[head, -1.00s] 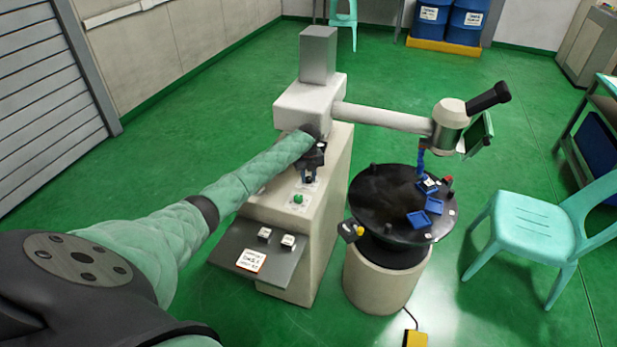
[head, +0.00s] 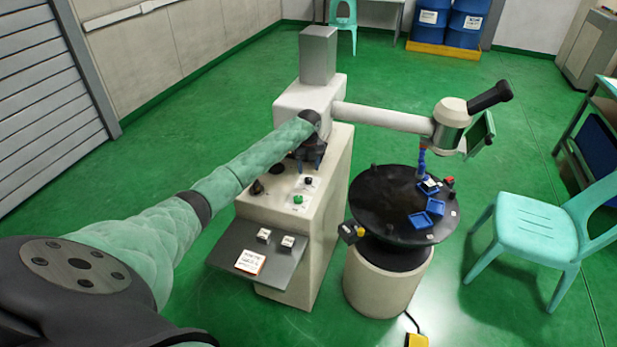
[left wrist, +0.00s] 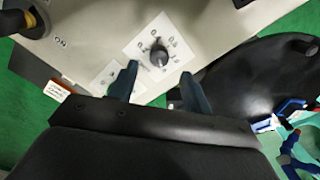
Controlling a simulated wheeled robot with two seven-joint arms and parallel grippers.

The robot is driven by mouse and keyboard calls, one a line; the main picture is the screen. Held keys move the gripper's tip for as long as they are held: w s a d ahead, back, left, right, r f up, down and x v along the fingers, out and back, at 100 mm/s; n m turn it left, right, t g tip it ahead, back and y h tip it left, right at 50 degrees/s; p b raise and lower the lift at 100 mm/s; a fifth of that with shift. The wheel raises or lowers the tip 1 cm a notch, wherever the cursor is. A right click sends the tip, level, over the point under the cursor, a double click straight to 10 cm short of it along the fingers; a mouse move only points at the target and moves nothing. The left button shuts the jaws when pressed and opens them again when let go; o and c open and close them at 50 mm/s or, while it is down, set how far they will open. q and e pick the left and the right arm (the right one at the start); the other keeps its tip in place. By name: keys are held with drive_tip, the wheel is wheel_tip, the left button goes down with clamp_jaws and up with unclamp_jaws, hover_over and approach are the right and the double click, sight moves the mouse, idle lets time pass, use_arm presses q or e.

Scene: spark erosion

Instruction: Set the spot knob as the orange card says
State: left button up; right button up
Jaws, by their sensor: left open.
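The spot knob appears to be the black pointer knob (left wrist: 159,57) on a white numbered plate in the left wrist view; its label is unreadable. In the head view this knob (head: 308,181) sits on top of the beige cabinet. My left gripper (left wrist: 158,88) is open and empty; its fingers are apart in front of the knob, not around it. In the head view the gripper (head: 309,168) hangs just above and behind the knob. The orange-edged card (head: 250,262) lies on the grey shelf; its writing is too small to read. It also shows in the left wrist view (left wrist: 57,92).
Two more black controls, a front one (head: 257,187) and a rear one (head: 276,167), and a green button (head: 298,199) are on the cabinet top. A round black table (head: 375,205) with blue trays stands right, under the microscope arm (head: 385,117). A chair (head: 535,220) is farther right.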

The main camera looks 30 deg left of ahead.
use_arm(q)
drive_tip(key=shift+r+b, duration=0.3)
drive_tip(key=shift+r, duration=1.05)
use_arm(e)
drive_tip(key=shift+w+a+r, duration=0.15)
drive_tip(key=shift+w+r, duration=0.1)
drive_tip(key=shift+w, duration=0.2)
drive_tip(key=shift+w+a+r, duration=0.1)
drive_tip(key=shift+w+r, duration=0.1)
drive_tip(key=shift+w, duration=0.25)
